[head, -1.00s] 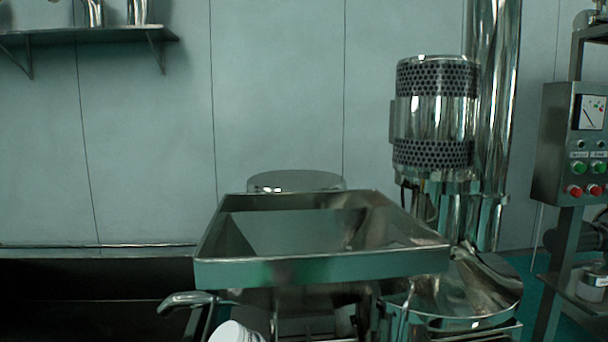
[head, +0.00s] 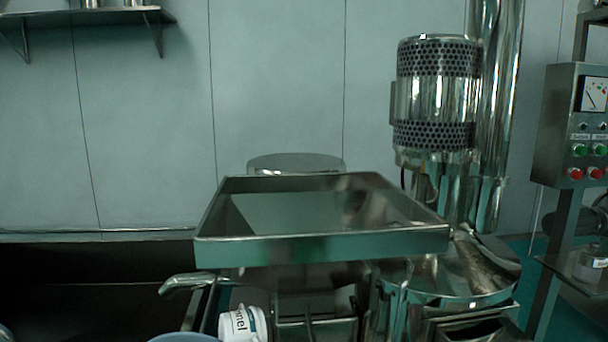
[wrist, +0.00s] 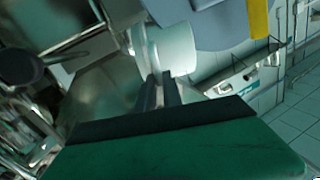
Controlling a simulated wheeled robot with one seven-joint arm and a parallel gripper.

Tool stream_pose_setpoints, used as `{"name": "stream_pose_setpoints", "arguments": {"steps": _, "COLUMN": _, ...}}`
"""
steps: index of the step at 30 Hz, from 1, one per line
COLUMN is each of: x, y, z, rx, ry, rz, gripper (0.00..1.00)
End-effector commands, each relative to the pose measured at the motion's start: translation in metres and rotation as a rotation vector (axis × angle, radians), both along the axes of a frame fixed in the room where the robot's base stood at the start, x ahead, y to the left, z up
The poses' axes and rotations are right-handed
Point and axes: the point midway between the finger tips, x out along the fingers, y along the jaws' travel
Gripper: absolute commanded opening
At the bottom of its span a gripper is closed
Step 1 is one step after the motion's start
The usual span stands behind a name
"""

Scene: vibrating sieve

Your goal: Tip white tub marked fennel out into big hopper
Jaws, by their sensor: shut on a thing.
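The white tub marked fennel (head: 243,324) is at the bottom edge of the head view, tilted, with part of its label showing ("nel"). It is below and in front of the big steel hopper (head: 320,246), a wide rectangular pan with sloping walls. In the wrist view the tub (wrist: 174,48) is a white cylinder at the tips of my gripper (wrist: 165,84), whose fingers are shut on it. The tub's contents are hidden. My gripper does not show clearly in the head view.
A steel handle-like bar (head: 188,283) sticks out left below the hopper. A perforated motor housing (head: 436,95) and a steel pipe stand behind right. A control box (head: 580,135) is at the far right. The space above the hopper is clear.

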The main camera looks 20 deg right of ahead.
Motion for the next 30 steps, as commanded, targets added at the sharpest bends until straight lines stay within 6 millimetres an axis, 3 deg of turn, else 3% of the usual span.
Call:
{"name": "stream_pose_setpoints", "arguments": {"steps": 6, "x": 0.0002, "y": 0.0011, "z": 0.0011, "rx": -0.429, "ry": 0.007, "rz": 0.002, "gripper": 0.0}}
{"name": "stream_pose_setpoints", "arguments": {"steps": 15, "x": 0.0002, "y": 0.0007, "z": 0.0008, "rx": -0.492, "ry": 0.009, "rz": 0.001, "gripper": 0.0}}
{"name": "stream_pose_setpoints", "arguments": {"steps": 24, "x": 0.0001, "y": 0.0011, "z": 0.0014, "rx": -1.054, "ry": 0.022, "rz": 0.003, "gripper": 0.0}}
{"name": "stream_pose_setpoints", "arguments": {"steps": 30, "x": 0.0002, "y": 0.0004, "z": 0.0007, "rx": -1.07, "ry": 0.022, "rz": 0.0, "gripper": 0.0}}
